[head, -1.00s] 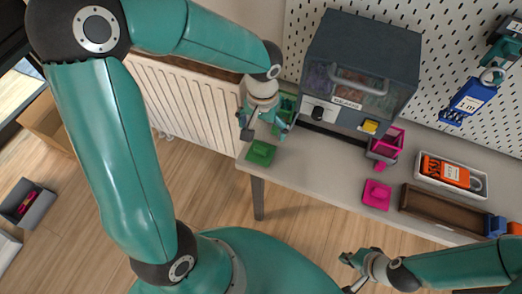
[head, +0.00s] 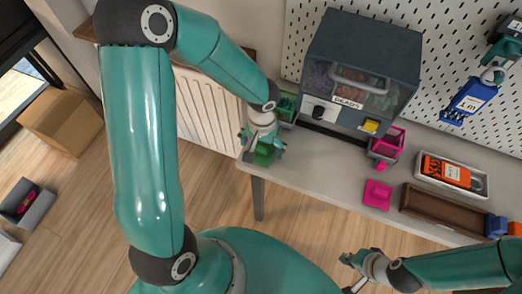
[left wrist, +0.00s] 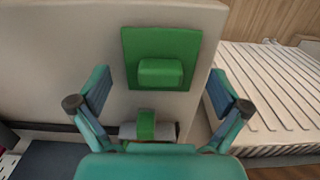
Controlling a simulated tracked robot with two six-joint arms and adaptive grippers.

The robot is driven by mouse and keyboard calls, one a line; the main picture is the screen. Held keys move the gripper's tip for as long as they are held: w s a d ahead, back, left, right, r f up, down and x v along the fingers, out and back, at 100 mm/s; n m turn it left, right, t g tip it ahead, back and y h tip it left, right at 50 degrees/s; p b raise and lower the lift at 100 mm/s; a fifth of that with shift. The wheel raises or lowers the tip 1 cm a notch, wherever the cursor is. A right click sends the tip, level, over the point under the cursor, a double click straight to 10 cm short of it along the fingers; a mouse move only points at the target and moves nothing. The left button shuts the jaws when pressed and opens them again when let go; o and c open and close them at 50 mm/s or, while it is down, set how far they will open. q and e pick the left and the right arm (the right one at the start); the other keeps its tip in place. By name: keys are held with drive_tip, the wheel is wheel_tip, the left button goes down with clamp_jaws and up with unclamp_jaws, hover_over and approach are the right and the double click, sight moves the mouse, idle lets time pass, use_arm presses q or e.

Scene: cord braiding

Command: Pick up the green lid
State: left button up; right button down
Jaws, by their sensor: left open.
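The green lid (head: 263,159) lies flat near the left end of the table, partly hidden under my left gripper in the head view. In the left wrist view the lid (left wrist: 190,42) is a green square with a raised block handle, lying ahead of the fingers. My left gripper (head: 262,148) is open and empty above the lid, its fingers (left wrist: 160,82) spread to either side of the handle. I cannot tell how high it is. My right gripper (head: 349,273) is off the table's front edge, its fingers apart and empty.
A green box (head: 287,106) stands behind the lid, beside the dark bead cabinet (head: 358,60). A magenta lid (head: 377,195), a magenta-topped box (head: 386,143), a brown tray (head: 428,210) and a white tray (head: 477,184) lie to the right. A radiator (head: 207,110) is left of the table.

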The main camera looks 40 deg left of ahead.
sight(262, 146)
use_arm(q)
drive_tip(key=c, duration=1.2)
drive_tip(key=shift+s, duration=0.15)
drive_tip(key=shift+c, duration=0.4)
drive_tip(key=shift+f, duration=0.1)
drive_tip(key=shift+r, duration=0.6)
drive_tip(key=c, duration=0.6)
wheel_tip(262, 146, up, 19)
drive_tip(key=p, duration=0.1)
